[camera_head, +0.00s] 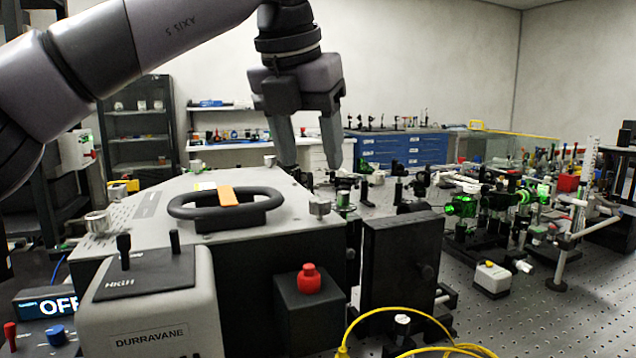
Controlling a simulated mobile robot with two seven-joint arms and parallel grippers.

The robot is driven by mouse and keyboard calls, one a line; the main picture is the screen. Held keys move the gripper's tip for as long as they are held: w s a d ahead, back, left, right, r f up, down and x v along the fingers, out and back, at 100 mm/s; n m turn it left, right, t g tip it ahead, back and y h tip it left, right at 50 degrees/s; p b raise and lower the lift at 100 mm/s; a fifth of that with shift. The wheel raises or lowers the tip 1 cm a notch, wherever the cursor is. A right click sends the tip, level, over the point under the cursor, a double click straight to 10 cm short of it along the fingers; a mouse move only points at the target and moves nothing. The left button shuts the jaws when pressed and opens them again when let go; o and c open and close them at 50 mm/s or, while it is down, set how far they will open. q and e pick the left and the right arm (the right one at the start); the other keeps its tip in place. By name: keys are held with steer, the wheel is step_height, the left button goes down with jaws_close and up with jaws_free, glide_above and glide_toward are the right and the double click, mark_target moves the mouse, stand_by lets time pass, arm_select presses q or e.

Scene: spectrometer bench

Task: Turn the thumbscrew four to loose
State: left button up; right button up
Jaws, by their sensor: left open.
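My left gripper (311,160) hangs down from the top of the head view, open, with a gap between its two fingers. It is above the back right part of the grey lid (150,207) of a black box. Silver thumbscrews stand at the lid's corners: front left (96,221), front right (319,207), back left (196,165) and back right (270,160). The left finger is close to the back right one; I cannot tell whether they touch. No number shows to tell which is thumbscrew four. My right gripper is not in view.
The lid carries a black loop handle (227,205) with an orange tag. A grey DURRAVANE unit (150,310) with levers and a red knob (308,279) stand in front. Crowded optics mounts fill the bench at right; a yellow cable (385,314) loops at the front.

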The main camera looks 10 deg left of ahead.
mark_target(320, 199)
arm_select(q)
steer(key=shift+b+x, duration=0.35)
steer(key=shift+x, duration=3.15)
jaws_close()
